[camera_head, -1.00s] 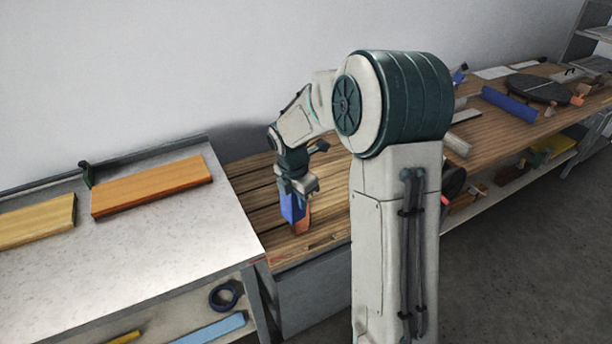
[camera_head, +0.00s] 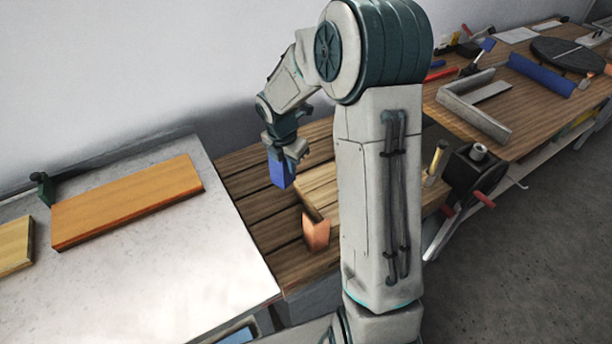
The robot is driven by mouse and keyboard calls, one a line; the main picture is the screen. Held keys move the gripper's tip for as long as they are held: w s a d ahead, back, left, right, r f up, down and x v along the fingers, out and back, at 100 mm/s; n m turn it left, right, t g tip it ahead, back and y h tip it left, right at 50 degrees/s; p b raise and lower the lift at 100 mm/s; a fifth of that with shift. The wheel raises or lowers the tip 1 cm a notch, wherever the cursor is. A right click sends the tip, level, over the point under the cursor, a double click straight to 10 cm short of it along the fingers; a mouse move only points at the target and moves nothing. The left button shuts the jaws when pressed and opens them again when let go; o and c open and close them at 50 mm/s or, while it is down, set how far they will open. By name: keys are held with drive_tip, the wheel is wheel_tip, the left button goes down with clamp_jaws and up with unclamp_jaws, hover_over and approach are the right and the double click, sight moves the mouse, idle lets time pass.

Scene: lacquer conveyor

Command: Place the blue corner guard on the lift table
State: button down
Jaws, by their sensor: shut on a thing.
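My gripper (camera_head: 284,155) points down and is shut on the blue corner guard (camera_head: 279,174), a small blue piece hanging below the fingers. The guard shows against a slatted brown wooden surface (camera_head: 262,207), between the metal-topped table and the workbench. I cannot tell for sure whether this surface is the lift table, or how far the guard is above it. An orange corner guard (camera_head: 316,231) is at the near corner of a pale wooden board (camera_head: 325,182), right of and nearer than the blue guard. My arm hides part of this board.
A metal-topped table (camera_head: 170,255) on the left carries an orange-brown plank (camera_head: 125,200) and a yellowish board (camera_head: 15,245). The workbench on the right holds a grey angle piece (camera_head: 475,105), a blue roll (camera_head: 540,75) and a dark disc (camera_head: 568,54). A machine with red handles (camera_head: 478,178) stands at its near edge.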

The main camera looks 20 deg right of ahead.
sight(290, 184)
wheel_tip(290, 184, down, 8)
drive_tip(key=shift+s+f, duration=0.15)
drive_tip(key=shift+f, duration=0.1)
drive_tip(key=shift+f, duration=0.25)
drive_tip(key=c, duration=1.6)
unclamp_jaws()
drive_tip(key=shift+r, duration=0.2)
